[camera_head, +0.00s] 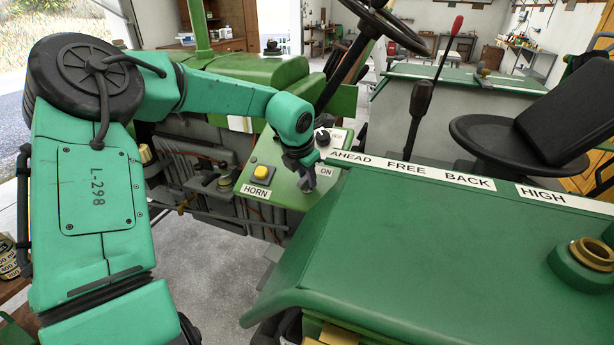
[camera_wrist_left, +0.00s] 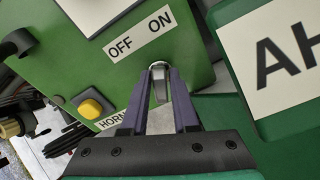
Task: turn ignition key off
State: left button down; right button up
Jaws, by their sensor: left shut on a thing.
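The ignition key (camera_wrist_left: 158,75) is a small grey metal piece on the green control panel (camera_head: 282,187), just below the OFF / ON label (camera_wrist_left: 140,34) in the left wrist view. My left gripper (camera_head: 307,184) reaches down to this panel. Its two purple-grey fingers (camera_wrist_left: 160,82) are shut on the key, one on each side. In the head view the fingers and wrist hide the key and the OFF part of the label. My right gripper is in neither view.
A yellow HORN button (camera_head: 263,173) and a black knob (camera_head: 322,137) are on the same panel. The green hood with the AHEAD FREE BACK label (camera_head: 412,170) stands close on the right. A red-topped lever (camera_head: 457,25), steering wheel (camera_head: 384,18) and black seat (camera_head: 520,130) are behind.

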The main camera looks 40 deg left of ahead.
pick_arm(q)
jog(key=shift+f, duration=0.1)
jog(key=shift+f+n+b, duration=0.1)
jog(key=shift+n+b, duration=0.2)
jog(key=shift+b, duration=0.35)
jog(key=n+b, duration=0.2)
jog(key=b, duration=0.1)
jog(key=n+b, duration=0.2)
jog(key=shift+a+f+b, duration=0.1)
jog(key=shift+a+b, duration=0.1)
jog(key=shift+b, duration=0.2)
jog(key=n+b, duration=0.2)
jog(key=shift+a+n, duration=0.1)
jog(key=shift+n, duration=0.2)
jog(key=shift+s+r+n+b, duration=0.2)
jog(key=shift+n+b, duration=0.45)
jog(key=shift+n, duration=0.55)
jog(key=shift+a+r, duration=0.1)
jog(key=shift+w, duration=0.1)
jog(key=c, duration=0.8)
grip_release()
